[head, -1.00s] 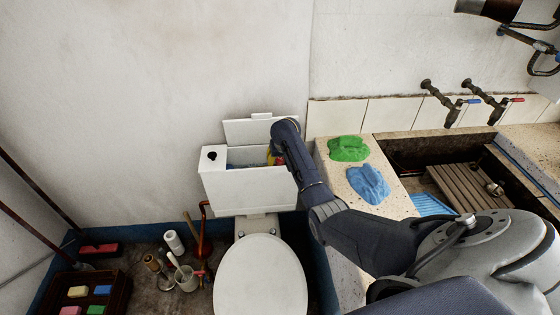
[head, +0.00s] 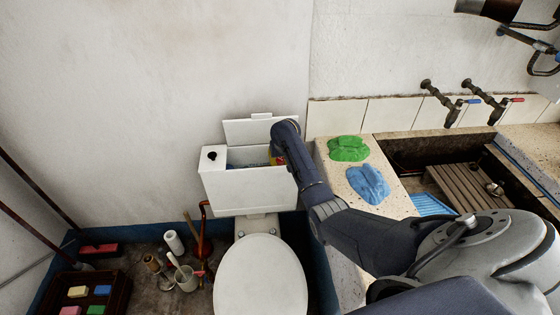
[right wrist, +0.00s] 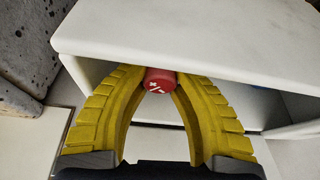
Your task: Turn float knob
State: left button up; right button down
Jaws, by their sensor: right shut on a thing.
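The float knob (right wrist: 159,80) is a red cylinder with white plus and minus marks in the right wrist view. My right gripper (right wrist: 160,77) has yellow ridged fingers, shut on the knob from both sides. In the head view my right arm reaches down into the open white toilet cistern (head: 247,189). Only a bit of the right gripper (head: 275,158) shows there, and the knob is hidden behind the wrist. The cistern lid (head: 260,130) stands tilted up behind the opening. My left gripper is not in view.
A stone ledge right of the cistern holds a green cloth (head: 348,149) and a blue cloth (head: 368,184). The washtrough (head: 440,155) is beyond it. The toilet seat lid (head: 261,276) is below the cistern. Brushes and a crate (head: 95,287) stand on the floor at left.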

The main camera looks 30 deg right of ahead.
jog(key=m, duration=0.2)
jog(key=shift+a+m+g+h, duration=0.15)
jog(key=shift+m+g+h, duration=0.15)
jog(key=shift+m+h, duration=0.6)
jog(key=shift+m, duration=0.7)
jog(key=c, duration=1)
grip_release()
jog(key=v, duration=1.2)
jog(key=shift+w+d, duration=0.25)
jog(key=shift+r, duration=0.1)
